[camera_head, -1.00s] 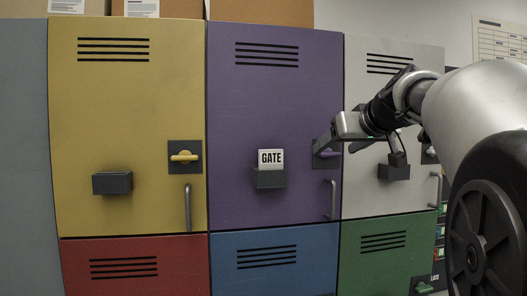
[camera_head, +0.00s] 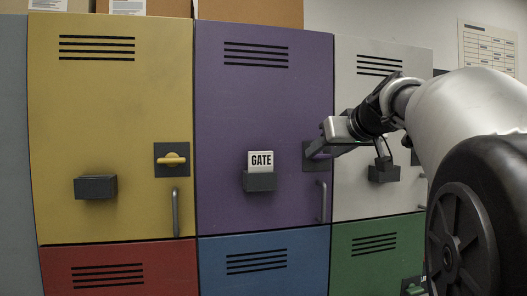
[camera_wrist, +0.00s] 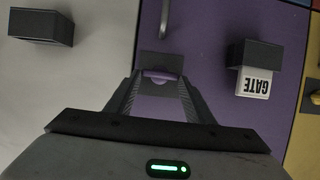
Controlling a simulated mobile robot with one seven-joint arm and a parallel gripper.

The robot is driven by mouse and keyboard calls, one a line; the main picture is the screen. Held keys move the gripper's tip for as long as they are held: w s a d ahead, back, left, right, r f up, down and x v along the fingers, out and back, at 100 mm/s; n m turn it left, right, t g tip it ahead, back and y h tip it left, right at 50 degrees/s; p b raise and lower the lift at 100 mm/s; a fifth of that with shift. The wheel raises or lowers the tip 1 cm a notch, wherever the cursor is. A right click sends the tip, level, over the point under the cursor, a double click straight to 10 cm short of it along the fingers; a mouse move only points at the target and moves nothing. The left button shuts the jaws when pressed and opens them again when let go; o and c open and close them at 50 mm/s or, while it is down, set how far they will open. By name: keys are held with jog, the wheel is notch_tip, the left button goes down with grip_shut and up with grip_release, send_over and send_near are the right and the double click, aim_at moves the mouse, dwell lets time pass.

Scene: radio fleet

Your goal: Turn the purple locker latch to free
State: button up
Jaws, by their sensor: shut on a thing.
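The purple locker door (camera_head: 230,110) is closed and upright in the middle of the head view. Its purple latch (camera_head: 316,153) sits on a dark plate at the door's right edge and is partly hidden by my gripper (camera_head: 324,148). In the wrist view, which is upside down, the latch (camera_wrist: 159,75) shows between the two fingers of my gripper (camera_wrist: 159,84), which is shut on it. The visible part of the latch looks roughly level; its exact angle is hard to tell.
A dark holder (camera_head: 259,181) with a GATE card (camera_head: 261,160) is on the purple door. Below the latch is a vertical handle (camera_head: 322,201). A yellow locker (camera_head: 100,110) with a level latch (camera_head: 171,160) stands left, a white locker (camera_head: 365,195) right.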

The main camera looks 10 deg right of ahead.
jog(key=shift+m+y, duration=0.3)
jog(key=m+b, duration=0.1)
jog(key=m+y+b, duration=0.1)
jog(key=shift+d+f+m+y, duration=0.2)
jog(key=shift+d+m+y, duration=0.1)
jog(key=shift+d, duration=0.05)
jog(key=m+y+b, duration=0.1)
jog(key=m+y, duration=0.1)
jog(key=m, duration=0.1)
jog(key=shift+d+f+t+b, duration=0.2)
jog(key=shift+d+t+b, duration=0.1)
jog(key=shift+b, duration=0.1)
jog(key=m+y+b, duration=0.1)
jog(key=m+b, duration=0.1)
jog(key=m, duration=0.1)
jog(key=shift+d+f+m+t+y, duration=0.2)
jog(key=shift+f+m+t+y, duration=0.1)
jog(key=shift+t+y, duration=0.1)
jog(key=m+b, duration=0.1)
jog(key=m+t+y, duration=0.1)
jog(key=m, duration=0.1)
jog(key=shift+f+m+b, duration=0.2)
jog(key=shift+m+b, duration=0.1)
jog(key=shift+b, duration=0.1)
jog(key=o, duration=1.1)
jog(key=shift+c, duration=0.2)
jog(key=shift+d, duration=0.1)
